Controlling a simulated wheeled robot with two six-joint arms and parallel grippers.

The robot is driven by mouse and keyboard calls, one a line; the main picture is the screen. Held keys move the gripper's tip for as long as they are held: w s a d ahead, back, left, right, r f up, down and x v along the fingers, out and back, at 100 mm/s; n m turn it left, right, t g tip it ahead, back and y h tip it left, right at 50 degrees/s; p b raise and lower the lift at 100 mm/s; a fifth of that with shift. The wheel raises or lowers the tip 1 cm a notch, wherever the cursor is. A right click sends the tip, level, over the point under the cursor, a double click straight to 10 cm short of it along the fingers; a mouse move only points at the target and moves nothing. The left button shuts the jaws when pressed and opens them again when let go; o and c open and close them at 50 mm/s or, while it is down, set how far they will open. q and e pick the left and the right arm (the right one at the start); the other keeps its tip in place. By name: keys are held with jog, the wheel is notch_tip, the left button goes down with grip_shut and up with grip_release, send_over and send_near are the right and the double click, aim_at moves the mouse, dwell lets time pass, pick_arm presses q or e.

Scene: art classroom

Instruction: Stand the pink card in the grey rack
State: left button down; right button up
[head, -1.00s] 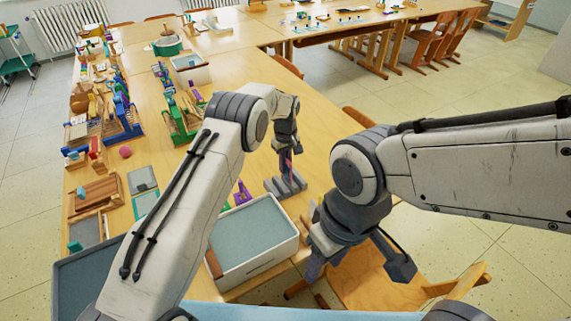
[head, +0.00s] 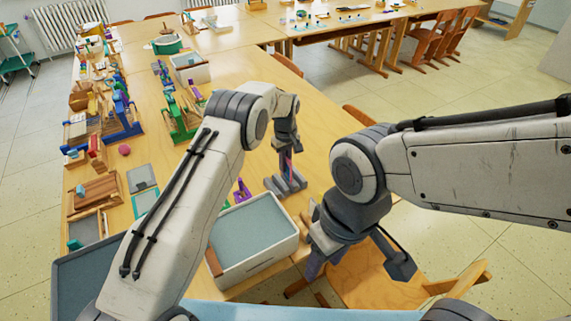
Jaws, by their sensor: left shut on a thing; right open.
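The grey rack (head: 272,187) stands on the wooden table, just beyond the white-rimmed tray. My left gripper (head: 287,153) points down right above the rack and is shut on the pink card (head: 290,166). Only a thin pink strip of the card shows between the fingers and the rack. The card looks upright, with its lower end at the rack; I cannot tell whether it sits in a slot. My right gripper (head: 362,262) is open and empty, low at the right, over the chair beyond the table edge.
A white tray with a grey inside (head: 287,245) stands close in front of the rack. Looms and wooden toys line the table's left side, with a pink ball (head: 124,149) among them. A wooden chair (head: 375,287) is at the lower right. The table beyond the rack is clear.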

aim_at(285, 176)
pick_arm(q)
jog(key=shift+f, duration=0.15)
jog(key=shift+f+b, duration=0.45)
jog(key=shift+f, duration=0.05)
jog(key=shift+f, duration=0.2)
dwell(1.0)
jog(key=shift+f+b, duration=0.75)
jog(key=shift+f+b, duration=0.5)
jog(key=shift+f, duration=0.15)
dwell(0.8)
dwell(0.4)
jog(key=c, duration=0.9)
grip_release()
